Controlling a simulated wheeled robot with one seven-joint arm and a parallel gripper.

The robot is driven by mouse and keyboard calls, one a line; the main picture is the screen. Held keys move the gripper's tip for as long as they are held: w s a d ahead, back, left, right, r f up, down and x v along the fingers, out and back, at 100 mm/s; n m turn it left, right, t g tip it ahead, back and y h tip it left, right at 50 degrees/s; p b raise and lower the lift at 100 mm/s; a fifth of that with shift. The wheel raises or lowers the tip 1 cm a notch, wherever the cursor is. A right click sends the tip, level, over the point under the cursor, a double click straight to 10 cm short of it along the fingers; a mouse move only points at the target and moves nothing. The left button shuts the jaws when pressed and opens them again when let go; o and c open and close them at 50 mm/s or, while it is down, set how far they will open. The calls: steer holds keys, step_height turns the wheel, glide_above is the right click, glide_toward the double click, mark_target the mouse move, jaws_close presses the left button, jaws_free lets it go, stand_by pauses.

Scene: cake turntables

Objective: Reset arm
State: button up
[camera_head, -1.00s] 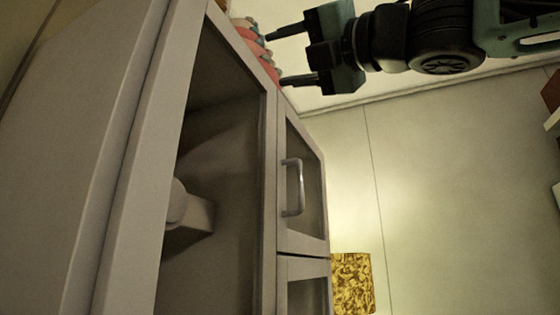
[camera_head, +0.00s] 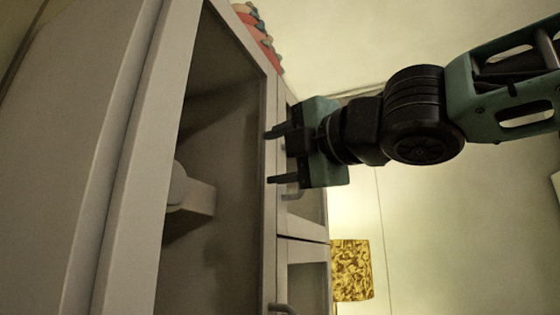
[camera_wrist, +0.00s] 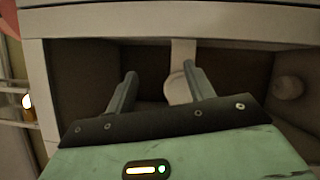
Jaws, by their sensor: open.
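My gripper (camera_head: 272,156) is open and empty in the head view, in front of the grey cabinet (camera_head: 270,215) and its open compartment. Its two dark fingers point left toward the cabinet. In the wrist view, my gripper (camera_wrist: 160,85) shows its fingers spread apart, with the cabinet's recess (camera_wrist: 85,65) beyond them. A pale rounded thing (camera_wrist: 178,88) shows between the fingers. Nothing is held.
A pale rounded object on a block-like support (camera_head: 190,195) stands inside the compartment. Red and teal things (camera_head: 258,38) sit on top of the cabinet. A yellow patterned lamp (camera_head: 352,270) is beyond. Open space lies right of the cabinet.

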steer(key=shift+w+f, duration=0.1)
steer(key=shift+f, duration=0.3)
